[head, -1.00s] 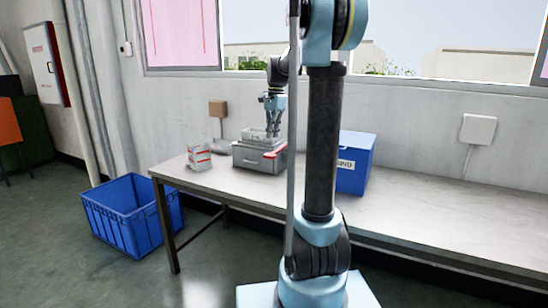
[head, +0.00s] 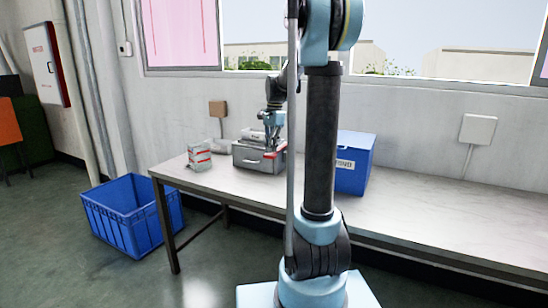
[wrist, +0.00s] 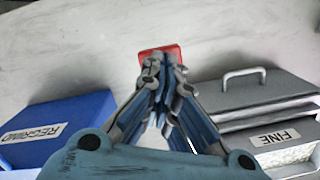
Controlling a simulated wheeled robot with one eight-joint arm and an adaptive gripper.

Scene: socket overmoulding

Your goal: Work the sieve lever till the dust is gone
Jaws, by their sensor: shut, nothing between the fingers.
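The grey sieve box (head: 248,160) stands on the bench in the head view, with a lighter tray (head: 252,137) on top. In the wrist view it is at the right (wrist: 262,112), with a bar handle and a "FINE" label. A red lever end (wrist: 160,51) shows just beyond my fingertips in the wrist view. My gripper (wrist: 163,66) is shut and empty, its tips over or against the red end; contact is unclear. In the head view my gripper (head: 271,148) is at the sieve's right end. Dust inside the sieve cannot be seen.
A blue "REGRIND" box (head: 354,165) stands right of the sieve, also in the wrist view (wrist: 52,132). A white and red packet (head: 199,157) stands left of it. A blue crate (head: 130,215) is on the floor. The bench (head: 430,220) is clear at right.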

